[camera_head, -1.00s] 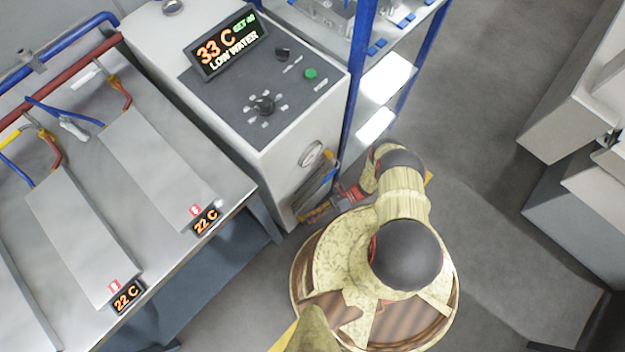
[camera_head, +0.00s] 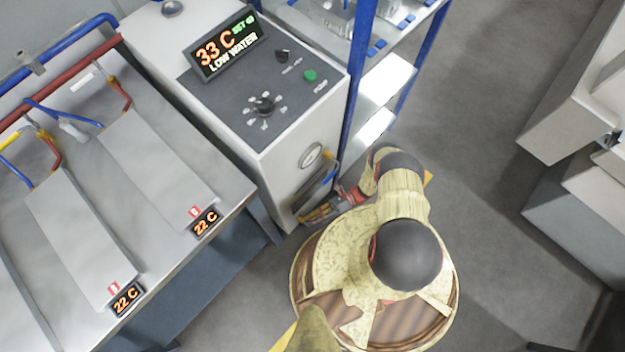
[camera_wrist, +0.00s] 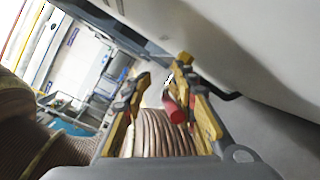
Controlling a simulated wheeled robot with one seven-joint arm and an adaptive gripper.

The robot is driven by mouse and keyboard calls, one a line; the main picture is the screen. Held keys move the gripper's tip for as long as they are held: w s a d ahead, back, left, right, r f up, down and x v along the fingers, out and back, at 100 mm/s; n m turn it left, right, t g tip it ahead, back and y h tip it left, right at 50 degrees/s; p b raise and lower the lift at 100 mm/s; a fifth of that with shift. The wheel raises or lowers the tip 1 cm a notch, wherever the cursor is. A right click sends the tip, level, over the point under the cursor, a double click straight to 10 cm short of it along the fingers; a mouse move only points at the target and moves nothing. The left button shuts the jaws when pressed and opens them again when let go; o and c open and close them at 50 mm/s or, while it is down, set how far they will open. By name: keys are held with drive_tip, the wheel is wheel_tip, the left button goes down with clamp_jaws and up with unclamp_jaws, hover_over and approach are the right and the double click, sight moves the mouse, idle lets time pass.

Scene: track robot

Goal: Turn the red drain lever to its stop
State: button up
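In the wrist view, the red drain lever (camera_wrist: 174,108) shows as a short red rod between the yellow fingers of my gripper (camera_wrist: 162,72). It lies close to the right finger, with a gap to the left finger. I cannot tell whether it touches the right finger. The fingers stand apart. In the head view, my gripper (camera_head: 312,215) is low beside the front lower corner of the white heater cabinet (camera_head: 285,170). The lever cannot be made out there. The cabinet's display (camera_head: 226,42) reads 33 C and LOW WATER.
A steel bench (camera_head: 165,235) with flat panels stands left. A blue-framed shelf (camera_head: 362,50) stands behind. Grey floor (camera_head: 470,130) is clear to the right.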

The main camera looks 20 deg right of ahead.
drive_tip(key=v, duration=0.7)
drive_tip(key=shift+d, duration=0.2)
drive_tip(key=shift+c, duration=0.4)
